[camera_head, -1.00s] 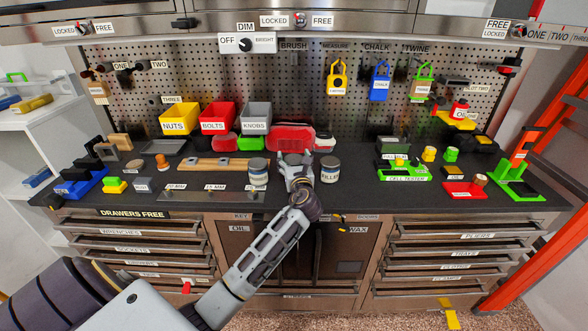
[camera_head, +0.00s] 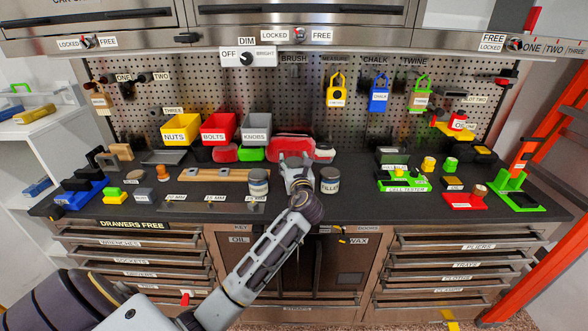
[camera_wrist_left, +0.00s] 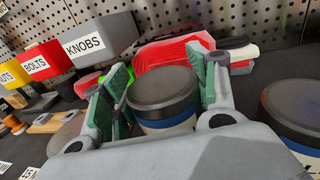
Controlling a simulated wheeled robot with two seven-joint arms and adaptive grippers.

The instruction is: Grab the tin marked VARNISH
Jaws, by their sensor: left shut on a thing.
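My left gripper (camera_head: 296,163) is at the back middle of the worktop, between two standing tins. In the left wrist view its green-padded fingers (camera_wrist_left: 165,92) are shut on a tin (camera_wrist_left: 163,98) with a dark lid and a white and blue side. The held tin's label is not visible, so I cannot read whether it says VARNISH. The tin on the right (camera_head: 330,181) reads FILLER; its dark lid also shows in the left wrist view (camera_wrist_left: 295,105). The tin on the left (camera_head: 258,184) has a label too small to read. My right gripper is not in view.
A red object (camera_head: 291,147) lies behind the gripper. The yellow NUTS bin (camera_head: 180,128), red BOLTS bin (camera_head: 218,128) and grey KNOBS bin (camera_head: 256,128) stand back left. A wooden rail (camera_head: 210,175) lies left of the tins. The green cell tester (camera_head: 404,184) sits right.

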